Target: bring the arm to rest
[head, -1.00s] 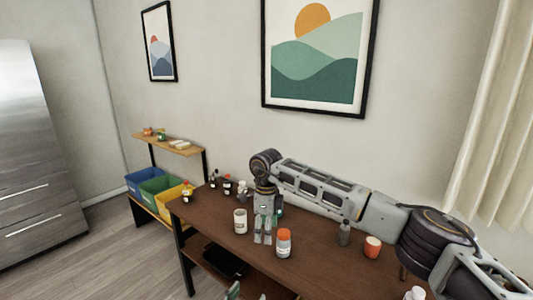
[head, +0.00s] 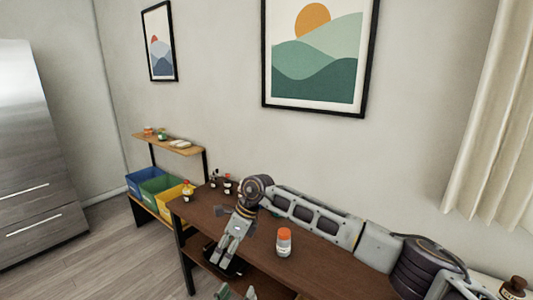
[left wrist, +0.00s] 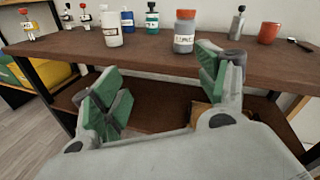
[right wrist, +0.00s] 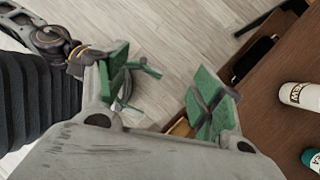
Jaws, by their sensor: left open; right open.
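My right arm (head: 310,217) reaches from the right across the brown table (head: 325,262). Its gripper (head: 222,256) is open and empty, tilted down and left near the table's front edge. In the right wrist view its green-padded fingers (right wrist: 160,85) are spread, with floor behind them. My left gripper (head: 237,292) shows only at the bottom edge of the head view. In the left wrist view it is open and empty (left wrist: 155,88), in front of the table's front edge and below the tabletop.
An orange-capped bottle (head: 284,243) stands on the table near my right arm. Colored bins (head: 160,190) stand at left. Floor (head: 105,250) is clear left of the table.

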